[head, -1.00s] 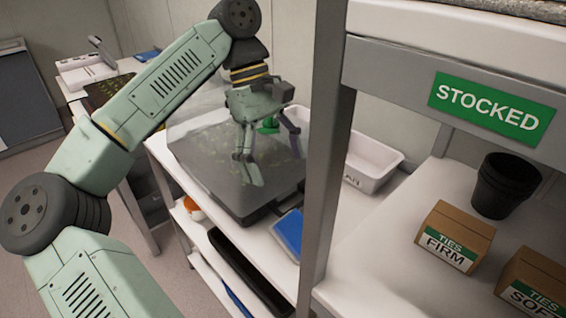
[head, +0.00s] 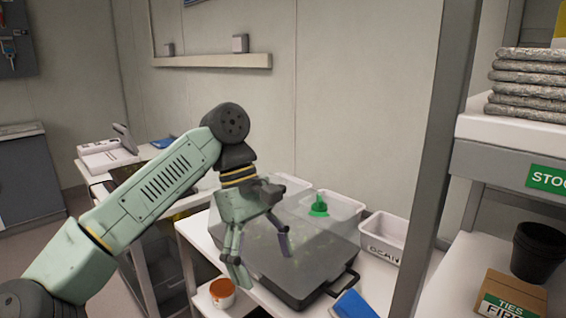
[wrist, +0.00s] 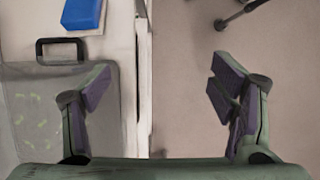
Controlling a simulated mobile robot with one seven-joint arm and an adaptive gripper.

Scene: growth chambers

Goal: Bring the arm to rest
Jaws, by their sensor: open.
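My gripper (head: 262,250) is open and empty, its fingers spread and pointing down. In the head view it hangs in front of the clear-lidded tray (head: 325,262) on the white bench. In the wrist view my gripper (wrist: 162,105) is above the bench's front edge, with the tray (wrist: 35,75) on the left and floor on the right. Nothing lies between the fingers. Whether a finger touches the lid cannot be told.
A blue item (head: 354,305) lies beside the tray, an orange-lidded tub (head: 222,291) sits lower down. Open floor (wrist: 200,60) lies before the bench.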

